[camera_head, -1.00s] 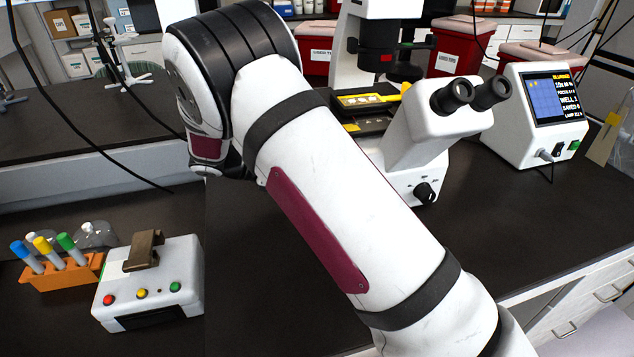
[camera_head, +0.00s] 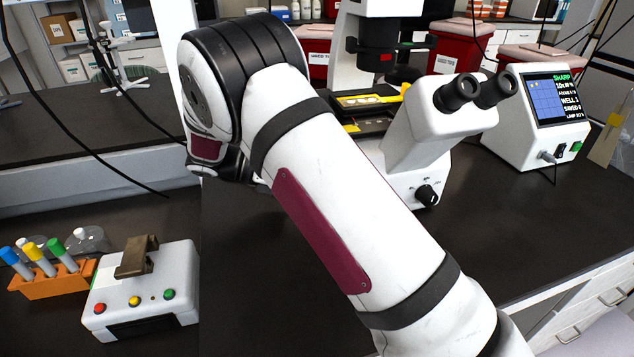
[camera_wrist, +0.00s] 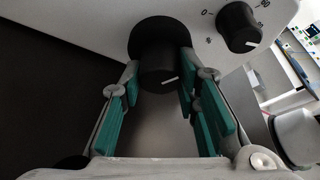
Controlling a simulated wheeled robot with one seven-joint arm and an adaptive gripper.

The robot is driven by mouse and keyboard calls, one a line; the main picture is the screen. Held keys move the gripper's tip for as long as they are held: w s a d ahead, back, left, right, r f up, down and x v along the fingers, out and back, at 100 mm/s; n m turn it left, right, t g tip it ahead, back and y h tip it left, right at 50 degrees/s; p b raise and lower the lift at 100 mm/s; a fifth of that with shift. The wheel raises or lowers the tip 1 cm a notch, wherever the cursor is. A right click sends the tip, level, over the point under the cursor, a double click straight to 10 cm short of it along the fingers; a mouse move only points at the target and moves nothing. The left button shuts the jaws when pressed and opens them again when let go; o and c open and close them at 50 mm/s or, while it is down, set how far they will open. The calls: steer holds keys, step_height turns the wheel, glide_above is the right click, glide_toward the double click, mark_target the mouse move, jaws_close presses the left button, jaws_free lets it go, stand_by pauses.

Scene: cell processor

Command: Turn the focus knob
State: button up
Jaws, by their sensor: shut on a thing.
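The focus knob (camera_wrist: 160,62) is a large black knob with a white pointer line, on the side of the white microscope body in the wrist view. My gripper (camera_wrist: 158,80) has its two teal-padded fingers on either side of this knob, shut on it. The microscope (camera_head: 430,125) stands on the bench in the head view, with two black eyepieces. My arm hides the focus knob and my gripper there. The screen (camera_head: 556,97) of the monitor box reads "SHARP" in green at its top.
A smaller black dial (camera_wrist: 238,27) with printed marks sits right of the focus knob. A white control box (camera_head: 142,290) with coloured buttons and an orange tube rack (camera_head: 50,283) stand at the front left. Red bins (camera_head: 455,50) stand behind.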

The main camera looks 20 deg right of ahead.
steer(key=o, duration=1.2)
steer(key=shift+c, duration=0.2)
steer(key=shift+a, duration=0.1)
steer(key=v, duration=1.2)
